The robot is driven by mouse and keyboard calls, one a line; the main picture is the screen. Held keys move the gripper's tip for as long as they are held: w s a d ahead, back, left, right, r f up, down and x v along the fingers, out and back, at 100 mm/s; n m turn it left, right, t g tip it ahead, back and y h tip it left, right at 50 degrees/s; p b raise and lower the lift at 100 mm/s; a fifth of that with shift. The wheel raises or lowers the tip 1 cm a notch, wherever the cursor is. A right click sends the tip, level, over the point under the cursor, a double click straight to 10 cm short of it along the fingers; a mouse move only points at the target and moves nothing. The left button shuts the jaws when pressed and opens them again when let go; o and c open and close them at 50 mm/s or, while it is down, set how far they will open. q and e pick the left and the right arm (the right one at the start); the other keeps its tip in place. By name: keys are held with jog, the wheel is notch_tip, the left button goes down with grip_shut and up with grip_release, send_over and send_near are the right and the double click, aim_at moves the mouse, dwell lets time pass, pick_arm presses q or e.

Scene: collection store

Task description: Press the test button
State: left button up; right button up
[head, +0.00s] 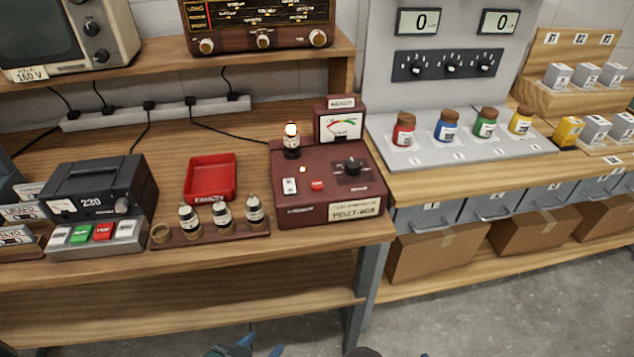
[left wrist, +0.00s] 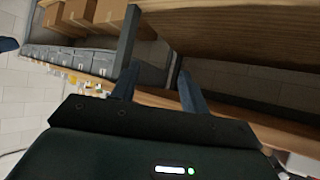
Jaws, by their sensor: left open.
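The maroon tube tester (head: 300,212) stands on the wooden bench at its right end.
A wooden rack (head: 225,232) with several tubes and a red tray (head: 209,178) lie left of the tester. A black power unit (head: 98,190) stands further left. Coloured jars stand on the grey panel (head: 470,152) to the right. The bench's front edge is clear below the tester.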

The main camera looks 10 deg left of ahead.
pick_arm(q)
grip_shut()
dwell(1.4)
